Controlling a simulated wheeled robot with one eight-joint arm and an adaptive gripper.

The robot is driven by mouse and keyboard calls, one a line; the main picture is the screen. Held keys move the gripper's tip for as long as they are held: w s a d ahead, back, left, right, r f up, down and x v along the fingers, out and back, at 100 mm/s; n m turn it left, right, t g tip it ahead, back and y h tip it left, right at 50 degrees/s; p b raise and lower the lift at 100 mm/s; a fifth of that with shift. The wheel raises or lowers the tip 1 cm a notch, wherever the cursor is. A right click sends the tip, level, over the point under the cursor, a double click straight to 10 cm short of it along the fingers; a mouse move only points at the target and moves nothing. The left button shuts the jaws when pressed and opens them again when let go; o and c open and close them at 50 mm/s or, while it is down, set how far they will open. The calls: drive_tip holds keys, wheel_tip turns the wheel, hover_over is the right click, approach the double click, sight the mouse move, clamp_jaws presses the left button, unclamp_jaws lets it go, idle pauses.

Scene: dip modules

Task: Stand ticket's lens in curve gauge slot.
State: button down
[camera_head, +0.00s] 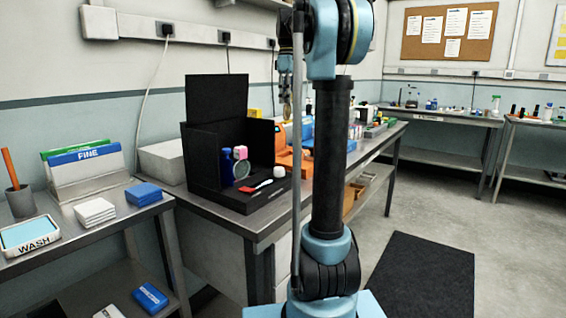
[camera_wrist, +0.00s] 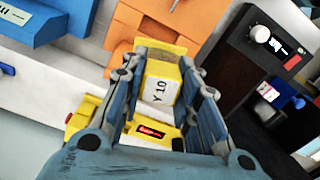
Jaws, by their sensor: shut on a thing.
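My gripper (camera_wrist: 166,66) is shut on a yellow piece (camera_wrist: 160,88) with a white face that reads "Y 10". The piece sits between the two blue-grey fingers. In the head view my gripper (camera_head: 285,72) hangs above the workbench, left of my column, with a small yellowish piece (camera_head: 287,110) just under it. I cannot make out the lens's own outline in the wrist view. A yellow device with a red label (camera_wrist: 150,132) shows below and between the fingers. I cannot tell which thing holds the curve gauge slot.
An orange unit (camera_wrist: 190,22) and a blue unit (camera_wrist: 48,22) stand on the bench. A black booth (camera_head: 215,165) holds a blue bottle, a pink item, a round clear disc and a red-handled brush. At left are a WASH tray (camera_head: 30,236) and a FINE rack (camera_head: 88,160).

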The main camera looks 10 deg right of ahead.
sight(287, 109)
wheel_tip(287, 109, down, 5)
drive_tip(key=m, duration=0.2)
drive_tip(key=shift+w+f+m, duration=0.15)
drive_tip(key=shift+m, duration=0.25)
wheel_tip(287, 109, down, 10)
drive_tip(key=c, duration=1.2)
unclamp_jaws()
wheel_tip(287, 109, up, 12)
drive_tip(key=shift+r, duration=0.1)
drive_tip(key=shift+a, duration=0.1)
